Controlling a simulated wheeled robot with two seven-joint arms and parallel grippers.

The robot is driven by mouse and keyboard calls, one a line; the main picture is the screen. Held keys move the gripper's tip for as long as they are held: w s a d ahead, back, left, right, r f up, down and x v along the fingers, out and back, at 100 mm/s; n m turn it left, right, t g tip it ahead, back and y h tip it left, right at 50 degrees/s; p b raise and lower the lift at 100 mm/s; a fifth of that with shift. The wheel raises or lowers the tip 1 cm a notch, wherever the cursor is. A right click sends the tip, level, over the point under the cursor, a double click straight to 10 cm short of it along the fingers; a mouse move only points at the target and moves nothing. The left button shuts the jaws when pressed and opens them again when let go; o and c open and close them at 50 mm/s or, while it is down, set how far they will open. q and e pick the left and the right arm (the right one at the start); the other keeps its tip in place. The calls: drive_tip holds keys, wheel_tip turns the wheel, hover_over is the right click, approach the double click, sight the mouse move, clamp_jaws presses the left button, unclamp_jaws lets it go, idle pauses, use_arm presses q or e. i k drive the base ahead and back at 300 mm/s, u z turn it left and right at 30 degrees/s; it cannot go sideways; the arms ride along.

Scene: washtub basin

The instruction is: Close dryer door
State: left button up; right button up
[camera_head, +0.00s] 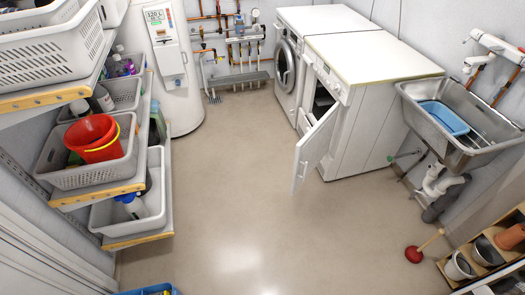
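The dryer (377,95) is a white machine with a cream top at the upper right, between the washing machine and the sink. Its white door (315,152) stands open, swung out to the front left over the floor. A small handle shows near the door's free edge. Part of the dark opening (322,100) shows behind the door. Neither of my grippers is in view.
A front-loading washing machine (286,67) stands left of the dryer. A metal sink (466,113) with a blue basin (444,117) is to the right. Shelves with baskets (84,152) line the left. A plunger (414,254) stands at lower right. The middle floor (235,190) is clear.

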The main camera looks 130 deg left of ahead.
sight(313, 147)
drive_tip(key=u, duration=3.9)
drive_tip(key=i, duration=1)
drive_tip(key=u, duration=0.05)
drive_tip(key=k, duration=0.35)
drive_tip(key=z, duration=0.9)
drive_tip(key=i, duration=0.6)
drive_tip(key=u, duration=0.2)
